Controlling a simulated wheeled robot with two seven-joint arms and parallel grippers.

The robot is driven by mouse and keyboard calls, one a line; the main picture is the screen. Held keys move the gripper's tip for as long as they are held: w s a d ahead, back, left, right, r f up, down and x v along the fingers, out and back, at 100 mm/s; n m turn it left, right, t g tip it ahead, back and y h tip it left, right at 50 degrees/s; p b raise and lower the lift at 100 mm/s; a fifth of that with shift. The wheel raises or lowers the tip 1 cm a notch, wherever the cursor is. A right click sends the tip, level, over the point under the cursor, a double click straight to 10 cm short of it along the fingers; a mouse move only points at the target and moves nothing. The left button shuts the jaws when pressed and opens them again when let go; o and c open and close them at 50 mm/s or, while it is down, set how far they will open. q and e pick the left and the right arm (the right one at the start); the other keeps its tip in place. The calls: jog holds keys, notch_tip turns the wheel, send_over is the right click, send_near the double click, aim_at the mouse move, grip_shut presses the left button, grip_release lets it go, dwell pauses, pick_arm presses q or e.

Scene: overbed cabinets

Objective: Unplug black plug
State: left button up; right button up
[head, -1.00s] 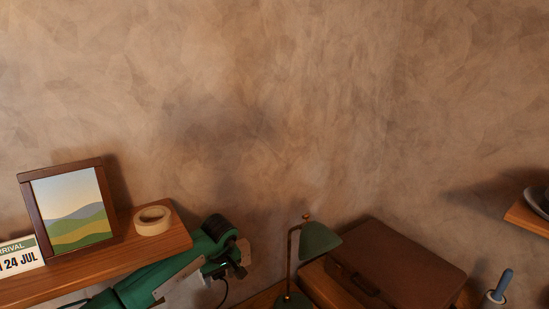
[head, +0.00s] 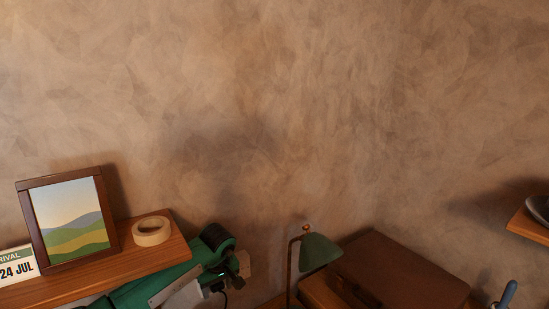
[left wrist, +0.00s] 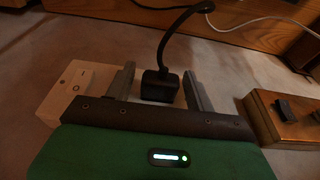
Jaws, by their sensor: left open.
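The black plug (left wrist: 158,88) shows in the left wrist view, with its black cable arching up and to the right. My left gripper (left wrist: 161,87) is open, with one grey finger on each side of the plug. A narrow gap shows on both sides, so I cannot see firm contact. In the head view my left gripper (head: 236,270) is low in the picture, just past the shelf's right end, beside the wall. The plug is hard to make out there; a thin dark cable hangs near the gripper. My right gripper is out of view.
A white switch or socket block (left wrist: 75,88) stands left of the fingers, and a wooden block with black parts (left wrist: 285,115) is at the right. The wooden shelf (head: 100,277) holds a picture frame (head: 68,217) and tape roll (head: 151,231). A green lamp (head: 319,251) stands right of the gripper.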

pick_arm(q)
grip_shut()
jog(key=shift+s+d, duration=0.15)
jog(key=shift+s, duration=0.05)
jog(key=s+d, duration=0.2)
jog(key=s, duration=0.1)
jog(key=s+d, duration=0.1)
jog(key=shift+s+p, duration=0.25)
jog(key=shift+p, duration=0.1)
dwell(0.8)
